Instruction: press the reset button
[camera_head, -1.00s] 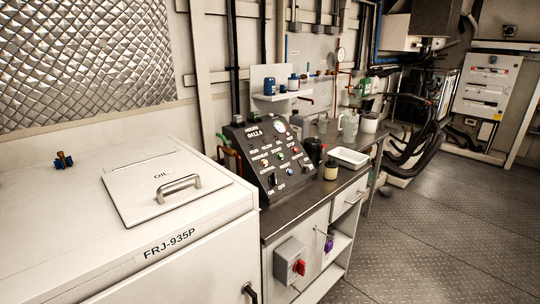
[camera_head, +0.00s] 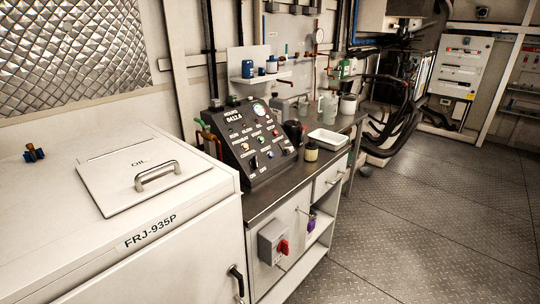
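A dark sloped control panel (camera_head: 255,146) stands on the metal-topped bench, near the middle of the picture. Its face carries an hours display (camera_head: 237,115), a round gauge (camera_head: 259,109), and several small coloured buttons, lamps and knobs with white labels. The labels are too small to read surely, so I cannot tell which one is the reset button. Neither of my grippers shows in the head view.
A white cabinet (camera_head: 60,215) marked FRJ-935P, with an OIL lid (camera_head: 120,190), fills the left. The bench (camera_head: 275,195) holds a white tray (camera_head: 327,140) and a yellow-labelled jar (camera_head: 311,151). A red rotary switch (camera_head: 283,248) sticks out below. Patterned floor (camera_head: 440,210) is clear at right.

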